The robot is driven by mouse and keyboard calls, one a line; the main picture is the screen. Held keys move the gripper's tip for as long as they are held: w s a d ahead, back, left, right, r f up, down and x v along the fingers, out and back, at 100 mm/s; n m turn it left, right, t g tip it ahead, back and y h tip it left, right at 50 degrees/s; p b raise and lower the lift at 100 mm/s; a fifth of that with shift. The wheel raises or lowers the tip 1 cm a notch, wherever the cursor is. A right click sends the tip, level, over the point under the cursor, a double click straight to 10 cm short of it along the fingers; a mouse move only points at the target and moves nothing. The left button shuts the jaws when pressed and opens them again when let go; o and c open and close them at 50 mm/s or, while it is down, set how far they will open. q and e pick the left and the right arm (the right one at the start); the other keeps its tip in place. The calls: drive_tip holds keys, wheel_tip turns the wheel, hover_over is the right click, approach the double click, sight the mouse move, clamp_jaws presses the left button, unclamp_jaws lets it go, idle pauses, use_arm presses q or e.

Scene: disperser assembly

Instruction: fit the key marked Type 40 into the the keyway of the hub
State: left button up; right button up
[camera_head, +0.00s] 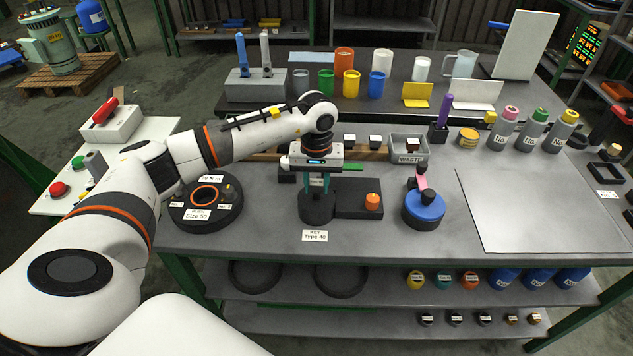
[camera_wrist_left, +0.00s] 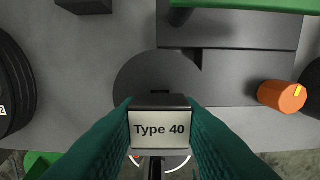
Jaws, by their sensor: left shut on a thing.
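The key (camera_wrist_left: 159,125) is a dark block with a white plate reading Type 40. It sits between the teal fingers of my left gripper (camera_head: 317,188), which are shut on it. In the head view the fingers point down over a dark round body (camera_head: 317,208), which looks like the hub. In the left wrist view this body (camera_wrist_left: 135,80) lies behind the key, and a small dark notch shows at the key's far edge. I cannot tell whether the key is in the keyway or only above it. A card reading KEY Type 40 (camera_head: 315,236) is at the table's front edge.
A dark block with an orange knob (camera_head: 372,201) adjoins the round body on the right. A black ring marked Size 50 (camera_head: 182,212) stands left, and a blue disc (camera_head: 424,208) right. A WASTE bin (camera_head: 409,147) is behind. A bare grey sheet (camera_head: 540,210) lies at right.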

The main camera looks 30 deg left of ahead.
sight(317, 183)
use_arm(q)
drive_tip(key=shift+f+b, duration=0.9)
drive_tip(key=shift+f, duration=0.2)
drive_tip(key=o, duration=1.2)
wheel_tip(317, 183, up, 12)
drive_tip(key=shift+r+b, duration=0.1)
drive_tip(key=shift+b, duration=1.05)
